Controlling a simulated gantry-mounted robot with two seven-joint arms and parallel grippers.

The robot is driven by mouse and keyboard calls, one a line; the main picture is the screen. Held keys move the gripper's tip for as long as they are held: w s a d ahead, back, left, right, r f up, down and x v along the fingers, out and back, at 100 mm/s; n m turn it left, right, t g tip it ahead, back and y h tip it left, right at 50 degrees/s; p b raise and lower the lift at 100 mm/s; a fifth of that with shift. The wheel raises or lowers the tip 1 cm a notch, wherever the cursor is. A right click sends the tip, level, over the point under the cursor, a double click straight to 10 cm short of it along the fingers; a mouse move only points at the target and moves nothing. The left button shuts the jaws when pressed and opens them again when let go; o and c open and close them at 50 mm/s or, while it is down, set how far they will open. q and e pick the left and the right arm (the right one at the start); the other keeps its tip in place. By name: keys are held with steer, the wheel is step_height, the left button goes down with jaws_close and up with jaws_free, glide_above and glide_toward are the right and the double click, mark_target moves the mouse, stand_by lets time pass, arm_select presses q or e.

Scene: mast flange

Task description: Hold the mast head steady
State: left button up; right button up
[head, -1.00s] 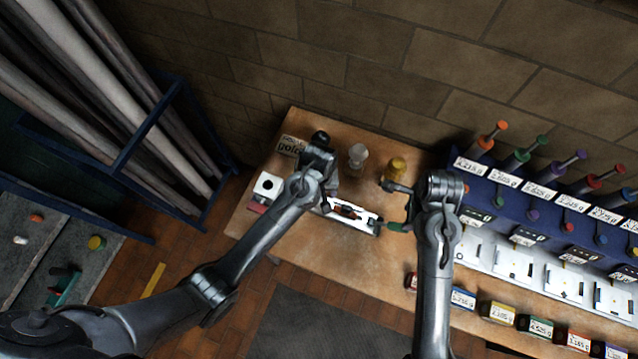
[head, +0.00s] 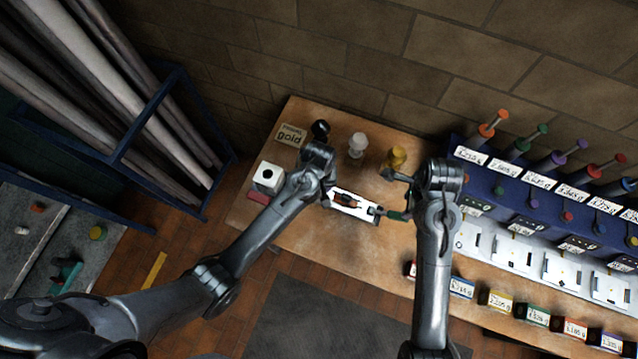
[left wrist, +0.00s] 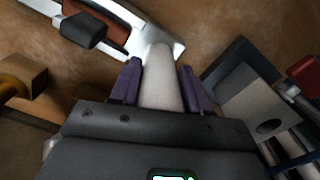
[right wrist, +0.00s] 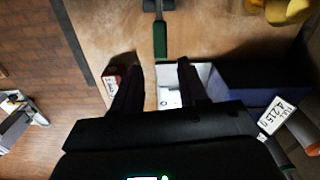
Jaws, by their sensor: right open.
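The mast head shows as a white plate (head: 341,198) with a brown and dark fitting, lying over the wooden bench. In the left wrist view a white round post (left wrist: 161,85) runs from this plate (left wrist: 172,45) back between my left fingers. My left gripper (left wrist: 160,75) has purple fingertips, closed along both sides of the post. In the head view it is at the plate's left end. My right gripper (right wrist: 162,65) is open and empty.
Black (head: 320,129), white (head: 357,146) and gold (head: 397,157) knobbed pieces stand behind the plate. A white box (head: 268,178) stands to the left. A blue rack (head: 520,200) with labelled coloured handles fills the right.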

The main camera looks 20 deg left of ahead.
arm_select(q)
jaws_close()
arm_select(e)
steer(key=shift+o, duration=0.8)
steer(key=shift+w+d+f+n+t, duration=0.15)
steer(key=shift+w+f+n+t, duration=0.2)
steer(key=shift+f, duration=0.25)
step_height(320, 180, down, 4)
steer(key=w+n+t, duration=0.3)
steer(key=t, duration=0.1)
steer(key=n+t+y, duration=0.5)
steer(key=t, duration=0.5)
glide_toward(397, 212)
steer(key=shift+m, duration=0.35)
steer(key=x, duration=0.7)
steer(key=f+x, duration=0.1)
steer(key=x, duration=0.3)
steer(key=shift+d, duration=0.2)
